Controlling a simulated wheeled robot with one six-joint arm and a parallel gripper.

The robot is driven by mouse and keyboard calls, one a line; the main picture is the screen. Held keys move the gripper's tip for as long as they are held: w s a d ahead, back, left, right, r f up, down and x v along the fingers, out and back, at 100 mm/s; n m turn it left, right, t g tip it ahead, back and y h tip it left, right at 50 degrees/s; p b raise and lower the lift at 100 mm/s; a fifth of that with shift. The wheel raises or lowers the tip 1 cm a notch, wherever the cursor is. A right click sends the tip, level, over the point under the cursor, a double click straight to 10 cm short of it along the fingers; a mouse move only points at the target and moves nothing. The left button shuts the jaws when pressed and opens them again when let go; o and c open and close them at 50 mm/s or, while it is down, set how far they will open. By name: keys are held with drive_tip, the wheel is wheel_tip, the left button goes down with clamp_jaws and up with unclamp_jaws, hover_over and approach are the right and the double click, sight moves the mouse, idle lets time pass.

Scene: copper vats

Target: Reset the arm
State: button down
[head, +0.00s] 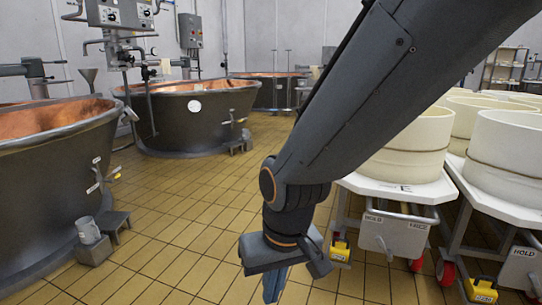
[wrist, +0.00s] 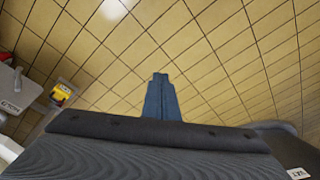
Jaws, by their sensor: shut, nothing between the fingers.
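My gripper (head: 274,284) hangs at the end of my arm in the lower middle of the head view, pointing down over the tiled floor. In the wrist view its blue-grey fingers (wrist: 161,96) are together with nothing between them. My dark grey arm reaches from the upper right down to it and hides part of the room behind. The gripper touches nothing that I can see.
Copper-lined vats (head: 190,112) stand at the left and back. A metal jug (head: 87,230) sits on a low block at the left. White carts (head: 400,187) with cream tubs (head: 508,150) stand at the right. The yellow tiled floor (head: 180,210) between is clear.

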drive_tip(key=s+a+n+g, duration=0.2)
drive_tip(key=s, duration=0.8)
drive_tip(key=d+r+m+p, duration=0.3)
drive_tip(key=d+r+p, duration=0.7)
drive_tip(key=r+p, duration=0.3)
drive_tip(key=d+r+m+h+p, duration=0.1)
drive_tip(key=d+r+m+p, duration=0.2)
drive_tip(key=d+r+p, duration=0.8)
wheel_tip(320, 180, up, 3)
drive_tip(key=p, duration=0.6)
drive_tip(key=shift+w+p, duration=0.25)
drive_tip(key=shift+p, duration=0.15)
